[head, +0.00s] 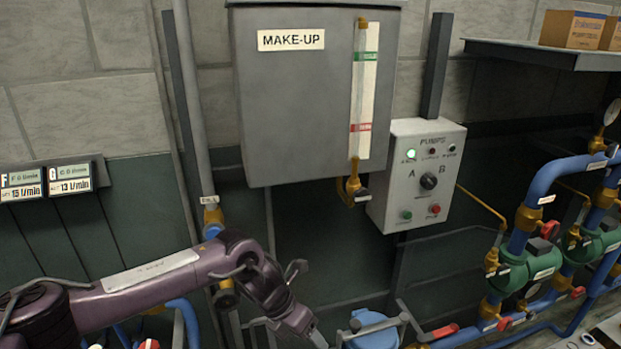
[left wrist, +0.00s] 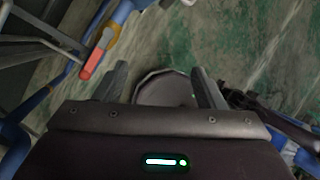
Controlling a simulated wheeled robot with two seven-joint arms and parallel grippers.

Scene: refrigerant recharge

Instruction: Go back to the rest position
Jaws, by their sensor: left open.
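My left arm comes in from the left in the head view, and its gripper (head: 312,334) is at the bottom middle, partly cut off by the frame edge. In the left wrist view the two fingers of my left gripper (left wrist: 162,82) are spread apart with nothing held between them. A round grey disc-like thing (left wrist: 165,88) shows beyond the fingers; I cannot tell whether it is near them. My right gripper is in neither view.
A grey MAKE-UP tank (head: 300,110) and a pump control box (head: 418,175) hang on the wall. Blue pipes with green pumps (head: 530,268) are at right. A blue-topped vessel (head: 373,330) is near my gripper. A valve with a red handle (left wrist: 93,62) shows in the wrist view.

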